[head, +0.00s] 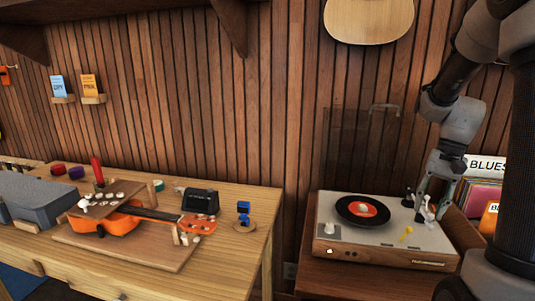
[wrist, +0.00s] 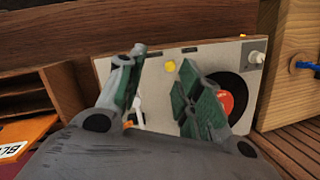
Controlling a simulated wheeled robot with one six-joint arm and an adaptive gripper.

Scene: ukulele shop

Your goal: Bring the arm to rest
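My arm comes down from the upper right in the head view. My gripper (head: 428,203) hangs over the right part of a record player (head: 340,240), near its tonearm side. In the wrist view my gripper (wrist: 162,62) has its two fingers spread apart, and I see nothing held between them. The record player's pale top (wrist: 155,52) shows behind and between the fingers. A black record with a red-orange label (head: 363,210) lies on the platter; it also shows in the wrist view (wrist: 240,88), partly hidden by the right finger. I cannot tell whether a fingertip touches the player.
A yellow piece (head: 407,231) is on the player's top. A crate of records marked BLUES (head: 482,195) stands close at the right. A workbench (head: 255,210) at left holds an orange ukulele (head: 118,224). A guitar body (head: 368,18) hangs above. Open air lies over the gap between.

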